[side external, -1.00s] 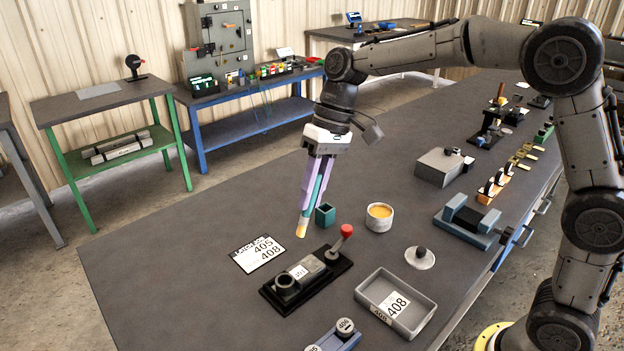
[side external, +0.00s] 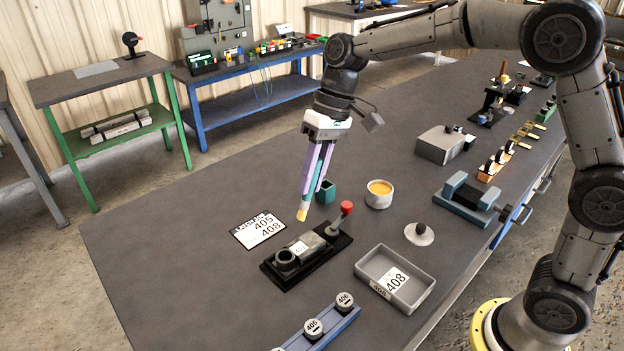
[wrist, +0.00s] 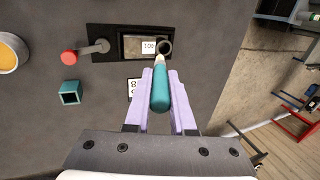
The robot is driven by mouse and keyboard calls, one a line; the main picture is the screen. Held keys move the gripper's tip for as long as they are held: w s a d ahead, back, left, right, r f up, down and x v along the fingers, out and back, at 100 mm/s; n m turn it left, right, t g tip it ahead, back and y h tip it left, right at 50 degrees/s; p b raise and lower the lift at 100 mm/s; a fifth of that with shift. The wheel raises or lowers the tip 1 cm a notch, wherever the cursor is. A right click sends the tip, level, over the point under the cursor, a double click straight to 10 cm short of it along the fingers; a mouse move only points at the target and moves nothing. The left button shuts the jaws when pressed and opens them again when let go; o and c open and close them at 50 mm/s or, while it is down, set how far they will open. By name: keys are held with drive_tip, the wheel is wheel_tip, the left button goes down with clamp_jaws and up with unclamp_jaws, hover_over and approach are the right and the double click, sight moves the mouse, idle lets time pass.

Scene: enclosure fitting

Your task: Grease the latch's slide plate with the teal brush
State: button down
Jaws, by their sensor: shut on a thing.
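My gripper (side external: 313,184) has lilac fingers shut on the teal brush (side external: 316,188), which points down and slightly left in the side view. Its pale yellow-tan tip hangs above the table, just behind the latch (side external: 287,280). The latch has a black base, a grey body with a numbered label, a ring at one end and a red-knobbed lever at the other. In the wrist view, the brush (wrist: 160,88) points at the latch's ring end, beside the slide plate (wrist: 133,45). Contact is not visible. The grease pot (side external: 380,188) holds yellow-orange grease.
A teal square cup (side external: 326,192) stands behind the brush. A numbered card (side external: 258,230) lies left of the latch, and a grey tray (side external: 420,292) is to its right. A blue rack (side external: 330,331) with numbered caps is in front. Bare tabletop lies at left.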

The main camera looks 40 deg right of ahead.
drive_tip(key=shift+f, duration=3.5)
drive_tip(key=shift+d+f, duration=0.7)
drive_tip(key=shift+d, duration=2.15)
drive_tip(key=shift+a, duration=3)
drive_tip(key=shift+w+d, duration=0.4)
drive_tip(key=shift+d, duration=2.55)
drive_tip(key=shift+a+f, duration=0.1)
drive_tip(key=shift+a, duration=0.15)
drive_tip(key=shift+a+r, duration=0.2)
drive_tip(key=shift+a, duration=1.15)
drive_tip(key=shift+a+r, duration=0.15)
drive_tip(key=shift+a, duration=1.15)
drive_tip(key=shift+d+r, duration=0.1)
drive_tip(key=shift+r, duration=3.9)
